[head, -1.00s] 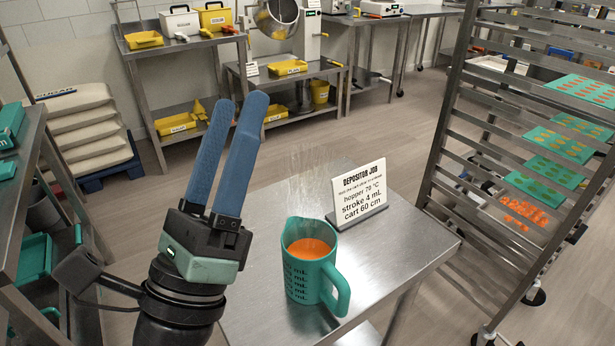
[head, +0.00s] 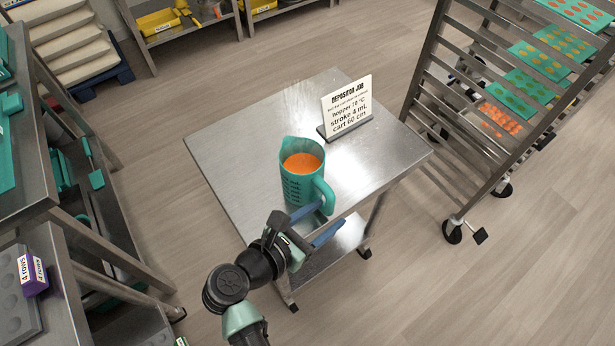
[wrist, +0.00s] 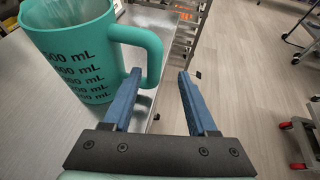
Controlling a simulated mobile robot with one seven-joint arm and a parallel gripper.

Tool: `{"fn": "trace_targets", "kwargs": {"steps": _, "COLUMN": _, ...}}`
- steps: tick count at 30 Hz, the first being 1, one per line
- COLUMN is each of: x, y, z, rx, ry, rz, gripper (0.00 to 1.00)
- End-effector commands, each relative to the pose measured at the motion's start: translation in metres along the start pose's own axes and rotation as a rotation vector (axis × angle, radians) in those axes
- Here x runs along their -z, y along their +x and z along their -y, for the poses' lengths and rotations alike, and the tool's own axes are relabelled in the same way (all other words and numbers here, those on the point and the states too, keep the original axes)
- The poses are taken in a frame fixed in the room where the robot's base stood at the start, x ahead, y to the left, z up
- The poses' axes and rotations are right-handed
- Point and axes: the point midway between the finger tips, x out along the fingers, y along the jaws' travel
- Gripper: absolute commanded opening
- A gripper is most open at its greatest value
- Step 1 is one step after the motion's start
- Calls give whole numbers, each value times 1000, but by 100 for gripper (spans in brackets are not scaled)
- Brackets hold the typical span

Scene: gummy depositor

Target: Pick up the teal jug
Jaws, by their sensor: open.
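The teal jug (head: 296,186) stands upright on the steel table, with orange liquid inside and dark volume marks on its side. Its handle (head: 324,192) points toward the front right. My gripper (head: 331,213) is low beside the jug on the handle side, its two blue fingers apart. In the wrist view the jug (wrist: 75,55) fills the upper left. Its handle (wrist: 153,58) shows just ahead of the gap between the fingertips (wrist: 160,73), nearer the left finger. I cannot tell whether the left fingertip is inside the handle loop. Nothing is held.
The steel table (head: 233,150) is mostly bare. A job sign (head: 347,103) stands behind the jug to the right. A wheeled rack (head: 455,110) with teal moulds is at the right. Steel shelving (head: 70,200) is at the left. Open floor lies at the front right.

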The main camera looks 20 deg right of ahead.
Motion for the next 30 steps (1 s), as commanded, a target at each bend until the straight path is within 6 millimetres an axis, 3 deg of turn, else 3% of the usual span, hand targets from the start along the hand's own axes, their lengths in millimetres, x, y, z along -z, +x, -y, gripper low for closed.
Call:
{"fn": "trace_targets", "kwargs": {"steps": 8, "x": 0, "y": 22, "z": -3, "rx": 0, "ry": 0, "rz": 0, "gripper": 58}}
{"fn": "trace_targets", "kwargs": {"steps": 16, "x": 1, "y": 59, "z": -8, "rx": -1, "ry": 0, "rz": 0, "gripper": 58}}
{"fn": "trace_targets", "kwargs": {"steps": 25, "x": 1, "y": 64, "z": -8, "rx": -4, "ry": -1, "rz": 1, "gripper": 58}}
{"fn": "trace_targets", "kwargs": {"steps": 30, "x": 1, "y": 64, "z": -8, "rx": -4, "ry": -1, "rz": 0, "gripper": 28}}
